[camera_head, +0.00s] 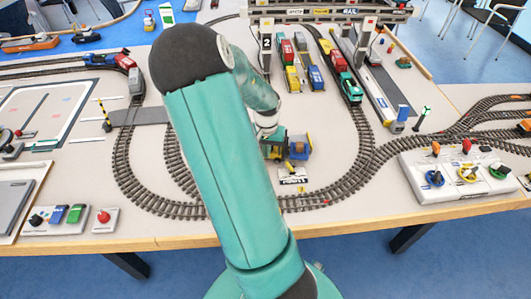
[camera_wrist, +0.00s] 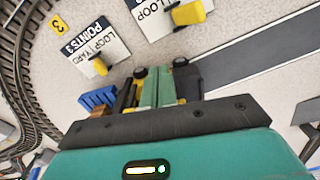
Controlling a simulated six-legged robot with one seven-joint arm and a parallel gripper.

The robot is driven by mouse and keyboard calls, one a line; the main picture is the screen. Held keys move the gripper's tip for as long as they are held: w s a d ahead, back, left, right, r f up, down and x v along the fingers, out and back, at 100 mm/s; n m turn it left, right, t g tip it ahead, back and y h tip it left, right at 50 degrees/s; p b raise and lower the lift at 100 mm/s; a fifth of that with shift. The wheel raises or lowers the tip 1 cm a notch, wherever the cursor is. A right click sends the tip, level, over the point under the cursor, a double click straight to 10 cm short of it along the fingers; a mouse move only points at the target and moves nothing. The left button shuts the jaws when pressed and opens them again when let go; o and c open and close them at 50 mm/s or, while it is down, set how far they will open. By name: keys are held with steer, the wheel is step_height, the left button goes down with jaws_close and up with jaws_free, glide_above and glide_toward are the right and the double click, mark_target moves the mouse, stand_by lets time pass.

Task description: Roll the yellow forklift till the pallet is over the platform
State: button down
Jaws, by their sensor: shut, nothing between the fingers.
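The yellow forklift (camera_head: 298,155) is small and mostly hidden by my gripper in the head view. A blue load (camera_head: 300,141), perhaps the pallet, is at its right; it also shows in the wrist view (camera_wrist: 97,99). Yellow parts and dark wheels of the forklift (camera_wrist: 140,72) show around my fingers in the wrist view. My gripper (camera_head: 272,138) is shut and empty, low at the forklift; its teal fingers (camera_wrist: 155,88) are together there. I cannot tell whether they touch it. Which surface is the platform is unclear.
A "LOOP YARD / POINTS 3" sign (camera_wrist: 95,50) with a yellow lever lies near the forklift. A dark grey strip (camera_wrist: 260,50) runs nearby. Curved track (camera_head: 325,198) passes in front. Parked trains (camera_head: 300,65) stand behind. A switch panel (camera_head: 460,178) is at right.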

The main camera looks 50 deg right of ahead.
steer(key=shift+w+d, duration=0.3)
steer(key=shift+d, duration=0.3)
steer(key=shift+w+d, duration=0.3)
steer(key=shift+d, duration=0.3)
steer(key=shift+w+d, duration=0.3)
steer(key=shift+d, duration=0.3)
